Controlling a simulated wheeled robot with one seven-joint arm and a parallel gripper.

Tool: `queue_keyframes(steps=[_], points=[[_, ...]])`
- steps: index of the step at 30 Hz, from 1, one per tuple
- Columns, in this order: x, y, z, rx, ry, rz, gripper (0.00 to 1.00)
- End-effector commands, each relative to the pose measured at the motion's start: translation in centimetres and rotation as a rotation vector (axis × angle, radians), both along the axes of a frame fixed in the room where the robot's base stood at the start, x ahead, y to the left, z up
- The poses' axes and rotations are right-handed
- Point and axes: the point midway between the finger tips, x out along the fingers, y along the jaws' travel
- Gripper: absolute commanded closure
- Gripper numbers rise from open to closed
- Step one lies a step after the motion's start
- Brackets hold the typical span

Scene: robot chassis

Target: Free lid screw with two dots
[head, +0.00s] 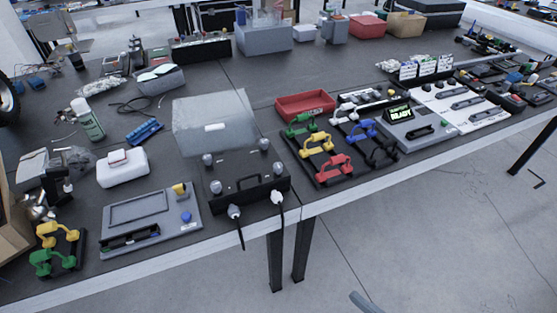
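A black box (250,201) with a handle stands at the front edge of the table, near the middle. Several silver round knobs, which look like lid screws, are on it: back left (208,159), back right (264,144), front left (216,187) and front right (278,168). The dots on them are too small to make out, so I cannot tell which has two. A translucent panel (214,120) with a pale label stands up behind the knobs; I cannot tell how it joins the box. My gripper is not in view.
Coloured handles on a black rack (335,178) and a red tray (305,105) lie right. A white case (121,170) stands farther left. Open floor (430,240) is in front.

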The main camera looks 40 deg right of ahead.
Motion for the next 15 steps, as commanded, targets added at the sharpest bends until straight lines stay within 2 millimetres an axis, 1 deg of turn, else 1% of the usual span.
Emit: queue_keyframes(steps=[1,3,5,6,11,12,14,15], points=[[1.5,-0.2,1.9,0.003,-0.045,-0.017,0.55],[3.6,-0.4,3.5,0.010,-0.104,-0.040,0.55],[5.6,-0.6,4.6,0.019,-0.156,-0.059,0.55],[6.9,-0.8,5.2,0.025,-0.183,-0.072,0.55],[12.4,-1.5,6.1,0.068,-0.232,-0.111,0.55],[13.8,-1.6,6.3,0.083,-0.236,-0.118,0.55],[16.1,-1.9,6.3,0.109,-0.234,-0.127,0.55],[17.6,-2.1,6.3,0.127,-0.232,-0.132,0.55]])
